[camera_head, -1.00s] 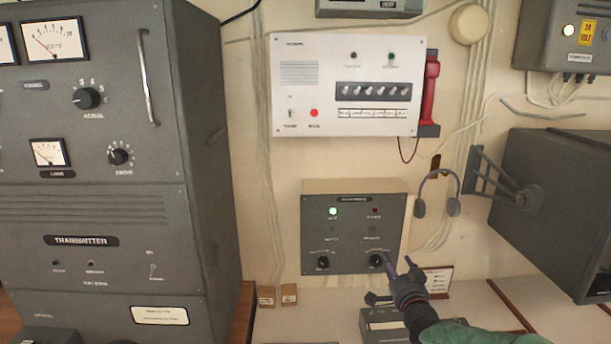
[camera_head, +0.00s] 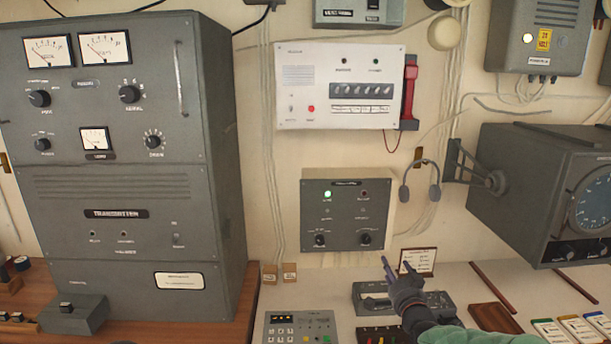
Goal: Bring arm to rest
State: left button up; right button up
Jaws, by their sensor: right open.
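My right gripper (camera_head: 396,268) is open and empty, its two dark fingers pointing up and apart. It is above the desk, in front of the grey device lying there (camera_head: 369,297), and below the wall-mounted grey control box (camera_head: 346,214). That box has a lit green lamp and two black knobs. A gap shows between the fingertips and the right knob (camera_head: 365,239). My right arm, in a green sleeve, comes in from the bottom. My left gripper is not in view.
A tall transmitter cabinet (camera_head: 130,190) fills the left. A radar-like display box (camera_head: 545,190) juts out at right. A headset (camera_head: 420,185) hangs by the control box. A keypad unit (camera_head: 298,326) and a small framed card (camera_head: 418,261) are on the desk around the gripper.

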jog(key=s+a+f+n+g+y+b, duration=0.1)
jog(key=s+a+f+g+b, duration=0.2)
jog(key=f, duration=0.9)
jog(key=s+a+f+n+g, duration=0.1)
jog(key=s+a+f+g, duration=0.3)
jog(key=f, duration=0.9)
jog(key=s+f+n+g+y+b, duration=0.15)
jog(key=s+f, duration=0.35)
jog(key=f, duration=0.7)
pick_arm(q)
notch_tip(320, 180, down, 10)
jog(key=b, duration=0.5)
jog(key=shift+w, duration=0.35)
pick_arm(e)
jog(key=s+a+f+n+g, duration=0.1)
jog(key=s+a+f+g, duration=0.2)
jog(key=s+f, duration=0.7)
jog(key=s+a+f+n+g, duration=0.1)
jog(key=s+a+f+g, duration=0.3)
jog(key=s+f, duration=0.6)
jog(key=s+g+y, duration=0.1)
jog(key=s+g, duration=0.1)
jog(key=s, duration=0.6)
jog(key=shift+a+n, duration=0.15)
jog(key=shift+n, duration=0.2)
jog(key=shift+w, duration=0.1)
